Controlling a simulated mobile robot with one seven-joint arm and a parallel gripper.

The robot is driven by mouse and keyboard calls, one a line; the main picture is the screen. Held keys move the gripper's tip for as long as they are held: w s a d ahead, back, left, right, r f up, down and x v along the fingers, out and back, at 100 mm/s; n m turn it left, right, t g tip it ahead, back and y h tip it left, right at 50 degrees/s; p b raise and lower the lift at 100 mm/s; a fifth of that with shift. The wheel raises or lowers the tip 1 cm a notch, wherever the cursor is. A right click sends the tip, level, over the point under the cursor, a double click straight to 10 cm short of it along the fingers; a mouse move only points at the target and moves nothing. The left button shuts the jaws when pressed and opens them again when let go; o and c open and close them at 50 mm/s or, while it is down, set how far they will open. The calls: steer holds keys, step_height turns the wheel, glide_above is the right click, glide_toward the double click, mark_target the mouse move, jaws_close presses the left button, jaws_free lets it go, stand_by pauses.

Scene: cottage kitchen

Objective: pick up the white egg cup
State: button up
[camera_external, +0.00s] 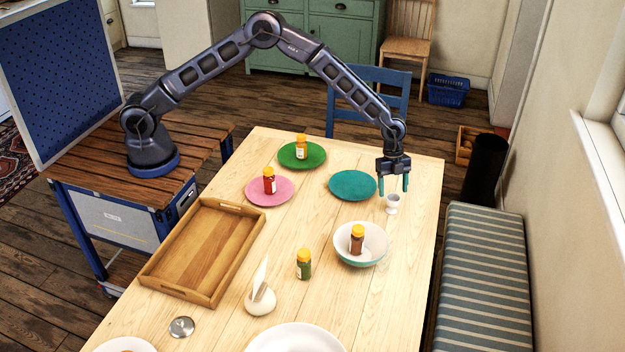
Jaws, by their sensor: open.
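The white egg cup (392,204) stands upright on the wooden table, near its right edge, between the teal plate and the white bowl. I cannot tell the exact height gap or whether a finger touches the cup.
A teal plate (352,185) lies left of the cup. A white bowl (373,250) holding a spice jar (357,240) stands in front. Pink (286,193) and green (311,162) plates hold jars. A wooden tray (158,284) lies left. A striped bench (484,285) stands right.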

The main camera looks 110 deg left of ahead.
mark_target(393, 199)
steer(key=x, duration=0.5)
steer(key=c, duration=1.1)
